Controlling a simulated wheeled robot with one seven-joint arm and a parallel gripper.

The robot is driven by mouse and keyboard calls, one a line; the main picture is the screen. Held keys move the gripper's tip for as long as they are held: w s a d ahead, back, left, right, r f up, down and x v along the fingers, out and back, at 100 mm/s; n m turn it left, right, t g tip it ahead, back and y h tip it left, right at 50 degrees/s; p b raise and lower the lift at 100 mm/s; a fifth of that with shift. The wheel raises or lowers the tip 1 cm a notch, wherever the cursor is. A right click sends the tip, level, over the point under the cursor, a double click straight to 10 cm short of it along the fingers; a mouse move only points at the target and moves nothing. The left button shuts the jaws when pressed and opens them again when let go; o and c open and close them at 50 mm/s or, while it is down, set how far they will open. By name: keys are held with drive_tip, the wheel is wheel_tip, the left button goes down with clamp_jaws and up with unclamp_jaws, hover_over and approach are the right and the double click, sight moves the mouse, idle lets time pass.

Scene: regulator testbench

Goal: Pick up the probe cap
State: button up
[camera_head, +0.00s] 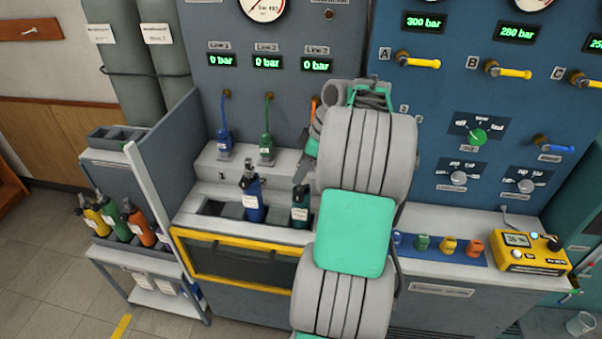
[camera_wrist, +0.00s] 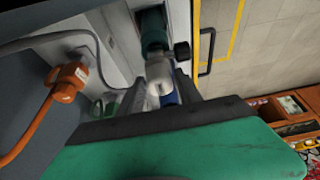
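I cannot pick out the probe cap for certain in either view. Small blue, green, yellow and orange pieces stand in a row on a blue strip (camera_head: 440,258) on the right bench. A yellow meter (camera_head: 530,258) with a small display stands to their right. My arm rises through the middle of the head view, with its far end near the Line 3 fittings, left of the blue strip. My gripper's fingertips are not clearly seen there. In the wrist view, a dark edge and a green surface of my own fill the bottom; whether the gripper is open or shut is unclear.
A blue bottle (camera_head: 253,200) and a teal bottle (camera_head: 300,205) stand in the left bench's recess. The teal bottle's pale valve (camera_wrist: 160,75) and an orange connector (camera_wrist: 68,82) are close in the wrist view. A yellow-framed drawer (camera_head: 240,262) is below. Open floor lies lower left.

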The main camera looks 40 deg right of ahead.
clamp_jaws()
idle(0.3)
wheel_tip(320, 180, up, 10)
drive_tip(key=p, duration=0.3)
